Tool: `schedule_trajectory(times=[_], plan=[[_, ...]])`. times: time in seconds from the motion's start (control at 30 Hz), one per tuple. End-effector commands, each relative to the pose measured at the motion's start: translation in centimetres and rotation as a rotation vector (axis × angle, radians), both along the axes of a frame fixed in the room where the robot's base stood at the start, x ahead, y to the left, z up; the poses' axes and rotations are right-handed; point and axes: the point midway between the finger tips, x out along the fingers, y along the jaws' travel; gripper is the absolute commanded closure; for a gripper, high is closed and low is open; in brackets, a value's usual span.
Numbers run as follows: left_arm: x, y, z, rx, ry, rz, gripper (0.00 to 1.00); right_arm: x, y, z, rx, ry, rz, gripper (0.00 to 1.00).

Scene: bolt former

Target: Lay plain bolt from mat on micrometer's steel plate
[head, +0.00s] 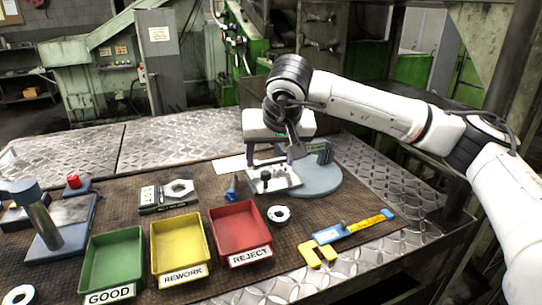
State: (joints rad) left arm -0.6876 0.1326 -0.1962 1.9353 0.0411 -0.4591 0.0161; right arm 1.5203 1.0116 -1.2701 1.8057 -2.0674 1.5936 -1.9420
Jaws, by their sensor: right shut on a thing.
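My right gripper (270,163) reaches in from the right and points down over the light steel plate (287,184) beside the round grey-blue base (322,179), which I take for the micrometer. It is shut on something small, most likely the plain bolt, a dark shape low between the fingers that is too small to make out. I cannot tell whether it touches the plate. A white mat (228,165) lies just left of the gripper, partly hidden by it. My left gripper is not in view.
Green (114,263), yellow (179,252) and red (240,233) trays stand in front. A steel ring (278,214), a blue piece (231,188) and a yellow-and-blue tool (345,236) lie nearby. A blue stand with a grey cylinder (37,215) is at far left.

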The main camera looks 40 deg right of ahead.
Motion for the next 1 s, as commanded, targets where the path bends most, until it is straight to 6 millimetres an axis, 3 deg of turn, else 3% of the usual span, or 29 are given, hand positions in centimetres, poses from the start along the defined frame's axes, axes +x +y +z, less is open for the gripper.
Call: schedule_trajectory(times=[0.03, 0.07, 0.17, 0.57, 1.0], plan=[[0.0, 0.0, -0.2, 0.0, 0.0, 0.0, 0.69, 0.0, 0.0, -0.1, 0.0, -0.001, 0.001, 0.61], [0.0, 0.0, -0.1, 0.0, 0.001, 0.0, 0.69, 0.0, 0.0, 0.0, 0.0, -0.002, 0.0, 0.31], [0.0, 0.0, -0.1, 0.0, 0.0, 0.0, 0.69, 0.0, 0.0, 0.0, 0.0, -0.001, 0.001, 0.15], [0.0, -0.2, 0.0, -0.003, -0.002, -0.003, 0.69, -0.3, 0.2, 0.5, 0.001, -0.001, 0.001, 0.15], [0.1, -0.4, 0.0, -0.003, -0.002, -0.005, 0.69, -4.3, 1.9, 7.3, 0.001, -0.004, 0.002, 0.15]])
